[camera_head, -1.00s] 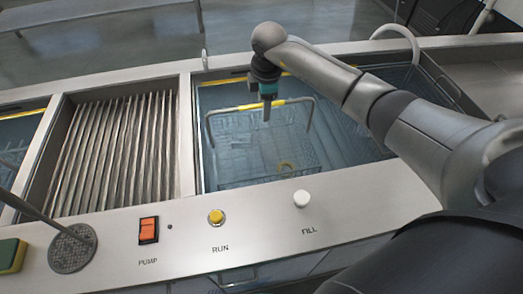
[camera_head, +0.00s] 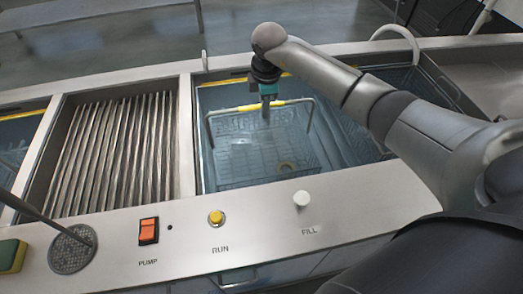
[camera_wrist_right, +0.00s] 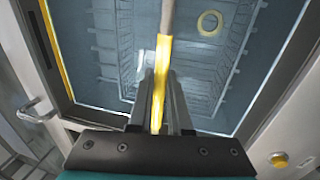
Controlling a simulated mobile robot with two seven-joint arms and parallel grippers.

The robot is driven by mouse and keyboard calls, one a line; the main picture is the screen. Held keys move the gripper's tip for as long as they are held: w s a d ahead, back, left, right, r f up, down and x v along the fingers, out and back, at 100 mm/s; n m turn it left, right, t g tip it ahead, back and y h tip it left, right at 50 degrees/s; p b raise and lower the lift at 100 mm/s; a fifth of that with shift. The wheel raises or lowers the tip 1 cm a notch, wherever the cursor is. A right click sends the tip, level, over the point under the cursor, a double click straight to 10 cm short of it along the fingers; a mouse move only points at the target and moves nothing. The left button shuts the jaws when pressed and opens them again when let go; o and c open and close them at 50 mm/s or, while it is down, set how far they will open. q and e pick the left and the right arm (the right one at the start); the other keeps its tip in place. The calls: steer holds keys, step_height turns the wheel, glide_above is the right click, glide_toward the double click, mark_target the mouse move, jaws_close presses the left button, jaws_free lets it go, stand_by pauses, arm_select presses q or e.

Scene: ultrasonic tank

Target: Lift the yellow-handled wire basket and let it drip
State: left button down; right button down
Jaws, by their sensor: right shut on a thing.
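The wire basket (camera_head: 235,172) is in the blue water-filled tank right of the ribbed rack in the head view. Its arched handle with a yellow grip (camera_head: 245,108) stands above it. My right gripper (camera_head: 266,115) is shut on the yellow grip. The right wrist view shows the yellow grip (camera_wrist_right: 163,75) between the fingers, with the basket (camera_wrist_right: 190,60) below. A yellow ring (camera_wrist_right: 209,23) lies in the basket. I cannot tell whether the basket is clear of the tank floor. My left gripper is not in view.
A ribbed drainer (camera_head: 120,150) lies left of the tank. The front panel carries an orange pump switch (camera_head: 149,230), a yellow run button (camera_head: 216,217) and a white fill knob (camera_head: 301,198). A round grey strainer (camera_head: 72,249) and a green-yellow sponge (camera_head: 10,256) are at front left.

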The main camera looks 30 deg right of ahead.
steer(key=shift+w+r, duration=0.1)
steer(key=shift+r, duration=0.05)
steer(key=shift+r, duration=0.1)
steer(key=shift+r, duration=0.25)
step_height(320, 180, up, 21)
steer(key=p, duration=0.4)
steer(key=shift+r, duration=0.1)
stand_by(5.9)
